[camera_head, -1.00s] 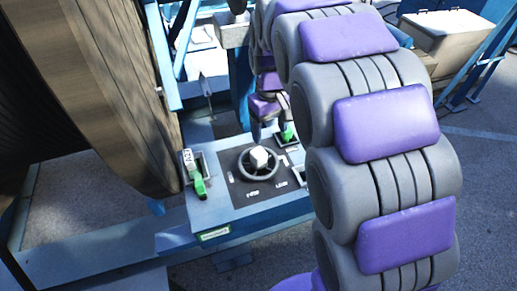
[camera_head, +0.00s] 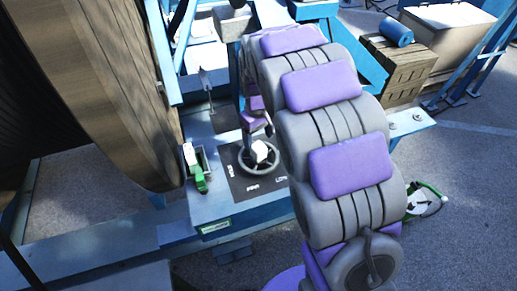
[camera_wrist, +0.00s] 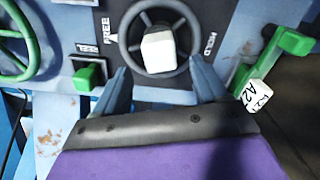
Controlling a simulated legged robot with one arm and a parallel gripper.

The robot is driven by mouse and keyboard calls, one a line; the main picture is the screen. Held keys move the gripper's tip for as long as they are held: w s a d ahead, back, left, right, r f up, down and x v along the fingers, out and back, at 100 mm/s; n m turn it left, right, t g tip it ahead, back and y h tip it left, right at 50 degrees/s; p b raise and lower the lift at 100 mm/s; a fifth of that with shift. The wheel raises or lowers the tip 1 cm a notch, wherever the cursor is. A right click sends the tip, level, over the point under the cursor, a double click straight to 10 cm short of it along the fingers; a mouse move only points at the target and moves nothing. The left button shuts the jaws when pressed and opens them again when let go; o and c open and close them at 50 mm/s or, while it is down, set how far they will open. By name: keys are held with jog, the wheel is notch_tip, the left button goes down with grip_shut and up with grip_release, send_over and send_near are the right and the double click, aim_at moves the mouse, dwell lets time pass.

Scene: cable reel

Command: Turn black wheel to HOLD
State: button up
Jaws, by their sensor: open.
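The dark wheel (camera_head: 258,175) with a white block (camera_head: 259,151) at its hub sits on the control panel. In the wrist view the wheel (camera_wrist: 128,50) lies just ahead of my gripper (camera_wrist: 162,80). The white block (camera_wrist: 158,52) shows between the two blue-grey fingers, which are spread apart and hold nothing. Whether a fingertip touches the rim, I cannot tell. The FREE label (camera_wrist: 107,30) is left of the wheel and the HOLD label (camera_wrist: 209,45) is right of it. In the head view my gripper (camera_head: 257,128) is at the wheel's far side, partly hidden by my arm.
A green handle (camera_wrist: 90,76) and green wheel (camera_wrist: 20,45) are at left there. The large wooden reel (camera_head: 110,90) stands beside the panel.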

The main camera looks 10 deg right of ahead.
aim_at(258, 146)
notch_tip(258, 146, down, 7)
jog(key=shift+r, duration=0.1)
jog(key=shift+c, duration=0.3)
grip_shut()
dwell(0.5)
